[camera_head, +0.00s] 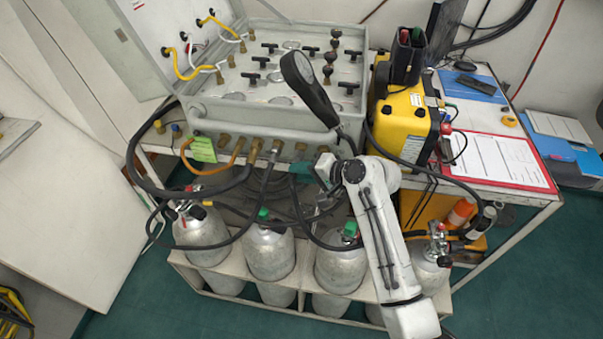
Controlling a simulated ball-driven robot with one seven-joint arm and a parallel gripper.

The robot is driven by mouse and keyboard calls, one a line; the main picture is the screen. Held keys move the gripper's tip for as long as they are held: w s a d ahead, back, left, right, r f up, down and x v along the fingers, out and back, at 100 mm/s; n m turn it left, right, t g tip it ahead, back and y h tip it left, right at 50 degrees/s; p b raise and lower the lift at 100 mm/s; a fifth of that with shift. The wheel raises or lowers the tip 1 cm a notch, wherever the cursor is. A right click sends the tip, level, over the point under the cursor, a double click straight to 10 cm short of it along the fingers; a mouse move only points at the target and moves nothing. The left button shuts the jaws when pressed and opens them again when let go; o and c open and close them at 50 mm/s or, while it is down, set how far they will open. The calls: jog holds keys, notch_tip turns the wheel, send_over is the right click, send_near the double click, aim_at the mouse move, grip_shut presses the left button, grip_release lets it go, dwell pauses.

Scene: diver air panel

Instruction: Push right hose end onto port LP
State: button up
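The grey air panel (262,118) stands on the bench, with a row of brass ports (255,146) along its lower front edge. No port label is readable, so I cannot tell which is LP. Black hoses (268,180) run from ports in the middle of the row down to the cylinders. Which hose end is the right one is unclear. My white arm reaches up from the lower right. My gripper (318,170) is just below the right part of the port row, by dark hoses and a teal piece. Its fingers are largely hidden, and I cannot tell whether they hold anything.
A black round-headed device (307,88) leans across the panel's right front. Several grey cylinders (268,250) stand in a rack below. A yellow case (402,125) stands right of the panel, beside a red-edged clipboard (497,160). An orange hose (212,170) hangs at the left ports.

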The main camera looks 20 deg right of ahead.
jog(key=o, duration=0.4)
jog(key=v, duration=1.1)
jog(key=s+a+f+n+g+h, duration=0.3)
jog(key=s+f+n+g, duration=0.2)
jog(key=s+f, duration=0.9)
jog(key=s+n+g+h, duration=0.1)
jog(key=s, duration=0.4)
jog(key=s+d+n+g+h, duration=0.1)
jog(key=s+g, duration=0.1)
jog(key=s, duration=0.4)
jog(key=s+d+n+g+h+b, duration=0.1)
jog(key=s+h, duration=0.1)
jog(key=s, duration=0.4)
jog(key=shift+f+n, duration=0.3)
jog(key=shift+n, duration=0.1)
